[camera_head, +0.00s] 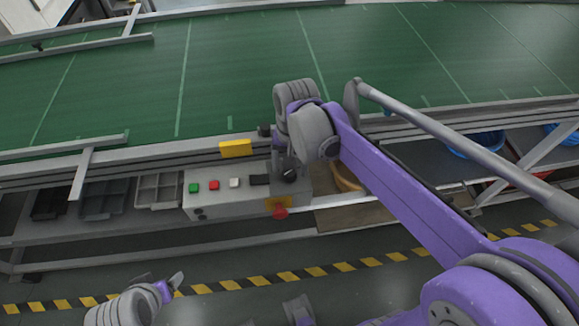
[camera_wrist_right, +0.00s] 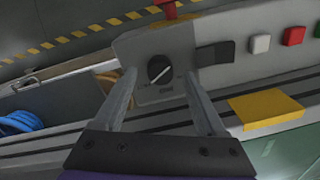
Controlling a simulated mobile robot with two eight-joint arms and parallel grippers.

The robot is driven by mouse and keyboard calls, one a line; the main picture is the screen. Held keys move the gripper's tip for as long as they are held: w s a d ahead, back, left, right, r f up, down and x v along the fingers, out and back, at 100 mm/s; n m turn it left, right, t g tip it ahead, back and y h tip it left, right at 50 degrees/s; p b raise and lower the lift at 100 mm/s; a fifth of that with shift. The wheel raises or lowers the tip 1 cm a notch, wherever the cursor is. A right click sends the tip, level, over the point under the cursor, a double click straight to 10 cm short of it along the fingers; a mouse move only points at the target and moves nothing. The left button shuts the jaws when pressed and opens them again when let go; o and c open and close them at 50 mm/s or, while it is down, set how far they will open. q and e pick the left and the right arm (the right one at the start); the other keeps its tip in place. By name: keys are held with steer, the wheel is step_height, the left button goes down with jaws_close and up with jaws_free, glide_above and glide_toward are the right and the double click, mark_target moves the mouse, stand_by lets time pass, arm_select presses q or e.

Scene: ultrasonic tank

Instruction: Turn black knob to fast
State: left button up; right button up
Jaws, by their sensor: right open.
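The black knob (camera_head: 288,175) is at the right end of a grey control box (camera_head: 218,203). In the right wrist view, the knob (camera_wrist_right: 160,69) is round, with a pale diagonal mark running from lower left to upper right. Its small labels cannot be read. My right gripper (camera_wrist_right: 160,76) is open, one finger on each side of the knob, with visible gaps between the fingers and the knob. In the head view, my right wrist hangs above the knob and hides part of the gripper. My left gripper (camera_head: 175,281) is low at the left, away from the box; its opening is unclear.
The box has green (camera_head: 194,188), red (camera_head: 213,185) and white (camera_head: 235,182) buttons, a black switch (camera_head: 259,180) and a red emergency button (camera_head: 280,212). A yellow block (camera_head: 236,149) sits on the rail of the green conveyor (camera_head: 230,75). Grey trays (camera_head: 158,190) stand left of the box.

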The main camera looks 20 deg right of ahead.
step_height(320, 180, up, 10)
steer(key=shift+s+d+f+p, duration=0.2)
steer(key=shift+p, duration=0.25)
steer(key=n+t+p, duration=0.2)
steer(key=n+t, duration=0.1)
steer(key=n, duration=0.1)
glide_toward(292, 172)
steer(key=s+a+f, duration=0.1)
steer(key=s+f, duration=0.1)
steer(key=s, duration=0.1)
steer(key=s+f+n+t+p, duration=0.1)
steer(key=s+f+n+t, duration=0.1)
steer(key=s+f, duration=0.3)
steer(key=shift+s+a+n, duration=0.3)
steer(key=shift+a+n, duration=0.1)
steer(key=shift+n, duration=0.2)
stand_by(1.1)
